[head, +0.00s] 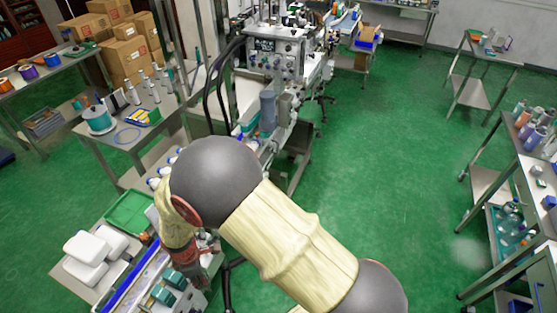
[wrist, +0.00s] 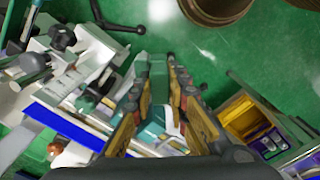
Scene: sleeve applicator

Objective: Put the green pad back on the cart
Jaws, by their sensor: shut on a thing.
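My gripper (wrist: 157,82) is shut on the green pad (wrist: 158,72), a small dark green block between the fingertips in the wrist view. In the head view my gripper (head: 194,270) points down at the lower left, over a work surface with a blue edge (head: 121,284); the held pad cannot be made out there. Teal-green blocks (head: 175,278) lie on that surface beside the gripper. A teal piece (wrist: 150,130) also shows behind the fingers in the wrist view. I cannot tell which of the metal stands is the cart.
A green tray (head: 128,212) and white containers (head: 88,250) stand left of my gripper. A bench with a spool (head: 98,120) is behind. A yellow bin (wrist: 240,118) is right of the fingers in the wrist view. Shelves with bottles (head: 508,235) stand far right. The green floor between is clear.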

